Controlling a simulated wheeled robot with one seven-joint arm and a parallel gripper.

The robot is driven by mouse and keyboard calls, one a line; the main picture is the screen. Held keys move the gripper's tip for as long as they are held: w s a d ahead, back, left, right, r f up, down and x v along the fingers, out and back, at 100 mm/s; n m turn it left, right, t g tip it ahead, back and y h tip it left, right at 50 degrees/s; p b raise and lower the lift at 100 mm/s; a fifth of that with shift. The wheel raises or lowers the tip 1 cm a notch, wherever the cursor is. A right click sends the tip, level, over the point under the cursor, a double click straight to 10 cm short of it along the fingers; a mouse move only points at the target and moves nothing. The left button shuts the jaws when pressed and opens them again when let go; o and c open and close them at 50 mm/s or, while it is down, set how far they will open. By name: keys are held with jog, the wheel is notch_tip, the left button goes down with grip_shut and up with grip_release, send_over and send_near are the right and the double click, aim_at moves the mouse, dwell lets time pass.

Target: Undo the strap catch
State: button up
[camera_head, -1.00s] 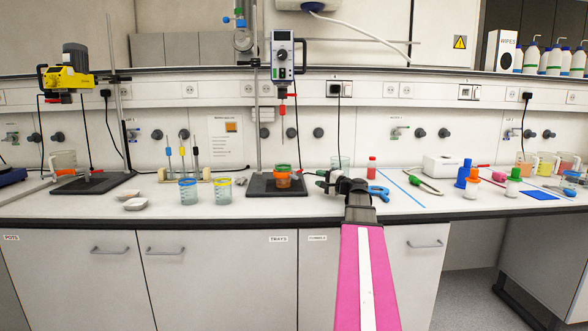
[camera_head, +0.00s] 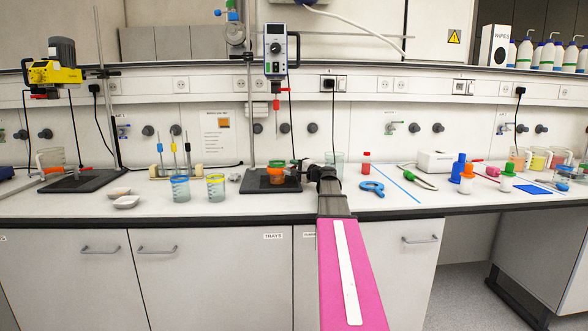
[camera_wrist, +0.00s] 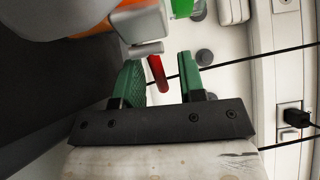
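The orange band (camera_head: 277,179) wraps a small vessel with a green rim (camera_head: 277,163) on the black stand base (camera_head: 252,184). In the wrist view, the orange band (camera_wrist: 138,20) shows at the top, with a pale metal piece (camera_wrist: 146,49) on it. A short red bar (camera_wrist: 157,73) shows just beyond that piece, between the fingers; I cannot tell if it belongs to the catch. My gripper (camera_wrist: 159,65) is open, with green fingers either side of the red bar and no clear contact. In the head view my gripper (camera_head: 310,170) is right beside the vessel, partly hidden by my wrist.
An overhead stirrer (camera_head: 275,50) hangs above the vessel. Two beakers (camera_head: 216,187) stand to the left. A clear beaker (camera_head: 335,160) stands behind my wrist. The front bench edge is clear.

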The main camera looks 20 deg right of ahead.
jog(key=shift+w+a, duration=0.1)
jog(key=shift+w, duration=0.05)
jog(key=shift+c, duration=0.3)
grip_shut()
jog(key=shift+s+m+t+h, duration=0.35)
jog(key=shift+m+t+h, duration=0.15)
jog(key=shift+m+h, duration=0.55)
jog(key=shift+s+d+m+t+h, duration=0.15)
jog(key=shift+m+h, duration=0.25)
jog(key=shift+h, duration=0.4)
jog(key=shift+s+m+t+h, duration=0.1)
jog(key=shift+m+t+h, duration=0.1)
jog(key=shift+m+h, duration=0.4)
jog(key=shift+s+d+m+t+h, duration=0.15)
jog(key=shift+m+h, duration=0.1)
jog(key=shift+h, duration=0.7)
jog(key=shift+w, duration=0.1)
jog(key=shift+o, duration=0.3)
grip_release()
